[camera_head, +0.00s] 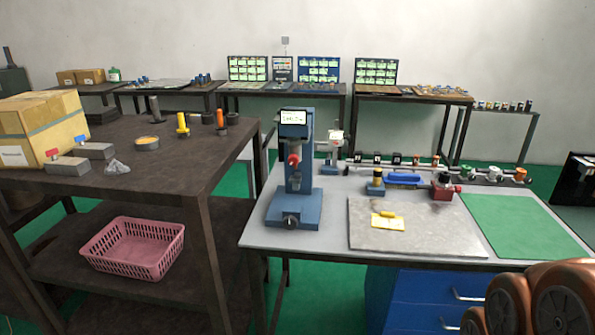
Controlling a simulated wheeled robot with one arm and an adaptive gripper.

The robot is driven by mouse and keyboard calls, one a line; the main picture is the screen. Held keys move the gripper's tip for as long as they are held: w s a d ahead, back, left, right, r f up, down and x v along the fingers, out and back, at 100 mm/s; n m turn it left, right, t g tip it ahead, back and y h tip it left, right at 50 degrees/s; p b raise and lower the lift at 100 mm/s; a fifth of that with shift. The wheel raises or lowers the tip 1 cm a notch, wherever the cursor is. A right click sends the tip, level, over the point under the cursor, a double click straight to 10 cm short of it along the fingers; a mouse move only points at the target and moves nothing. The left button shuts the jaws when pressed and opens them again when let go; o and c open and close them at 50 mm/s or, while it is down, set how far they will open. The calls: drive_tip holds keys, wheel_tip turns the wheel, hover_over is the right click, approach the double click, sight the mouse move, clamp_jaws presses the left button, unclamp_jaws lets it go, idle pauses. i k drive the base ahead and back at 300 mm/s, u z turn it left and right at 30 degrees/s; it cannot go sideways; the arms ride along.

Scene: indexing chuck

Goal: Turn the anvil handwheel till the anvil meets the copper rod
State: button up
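A blue upright bench device (299,180) with a white display stands at the left of the grey workbench (330,215). A dark round knob (291,222) sits low on the front of its base; it may be the anvil handwheel, but I cannot be sure. A red part (293,160) shows at mid height on the column. I cannot make out the anvil, the copper rod or any gap between them at this size. My gripper is not in view.
A grey plate (430,238) with a yellow card, a green mat (525,225), a dark red block (442,192) and a row of small fittings occupy the bench. A dark table (190,165) stands left, with a pink basket (135,247) below. Large brown wheels (563,305) show bottom right.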

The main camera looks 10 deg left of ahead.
sight(289, 222)
drive_tip(key=u, duration=0.4)
drive_tip(key=i, duration=0.5)
drive_tip(key=u, duration=0.55)
drive_tip(key=i, duration=1.05)
drive_tip(key=z, duration=0.45)
